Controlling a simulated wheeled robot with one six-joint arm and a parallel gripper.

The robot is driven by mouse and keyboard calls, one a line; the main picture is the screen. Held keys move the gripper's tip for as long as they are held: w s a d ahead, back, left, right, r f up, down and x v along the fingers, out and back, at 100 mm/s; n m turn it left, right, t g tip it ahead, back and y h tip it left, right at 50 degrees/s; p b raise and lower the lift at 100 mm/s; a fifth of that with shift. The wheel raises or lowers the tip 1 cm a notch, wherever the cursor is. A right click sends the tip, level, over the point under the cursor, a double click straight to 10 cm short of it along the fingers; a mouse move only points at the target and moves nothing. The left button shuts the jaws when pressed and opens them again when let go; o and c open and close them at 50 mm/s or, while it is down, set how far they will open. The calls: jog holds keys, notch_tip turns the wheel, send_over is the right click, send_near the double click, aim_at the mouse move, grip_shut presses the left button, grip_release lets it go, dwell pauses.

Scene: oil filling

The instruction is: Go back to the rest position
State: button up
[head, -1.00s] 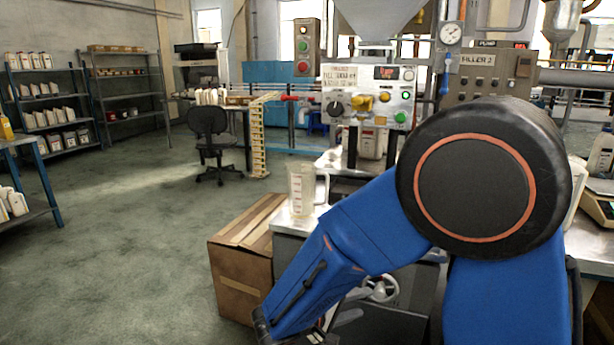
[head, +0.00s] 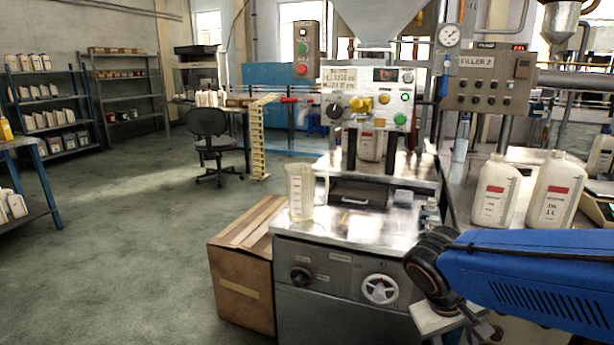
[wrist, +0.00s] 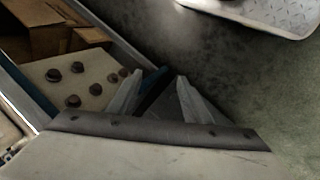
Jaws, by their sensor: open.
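My gripper (wrist: 160,92) shows in the wrist view with its two pale fingers apart and nothing visible between them. Behind the fingers lie a dim floor and a dark bar. In the head view my blue arm reaches in from the right edge, and its dark wrist joint hangs beside the front right corner of the steel filling bench (head: 345,232). The gripper end there is low and partly hidden, so its fingers are not clear. It is clear of the measuring jug (head: 301,192), which stands upright on the bench's left side.
Two white oil bottles (head: 495,192) stand on the right-hand table behind my arm. A cardboard box (head: 240,280) stands left of the bench. The filler control panel (head: 368,98) rises behind it. A black chair (head: 211,140) stands further back.

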jog(key=s+a+r+m+t+y, duration=0.1)
jog(key=s+r+t+y, duration=0.2)
jog(key=s, duration=0.3)
jog(key=shift+r+t+y, duration=0.3)
jog(key=shift+r+y, duration=0.4)
jog(key=shift+r, duration=0.1)
dwell(0.3)
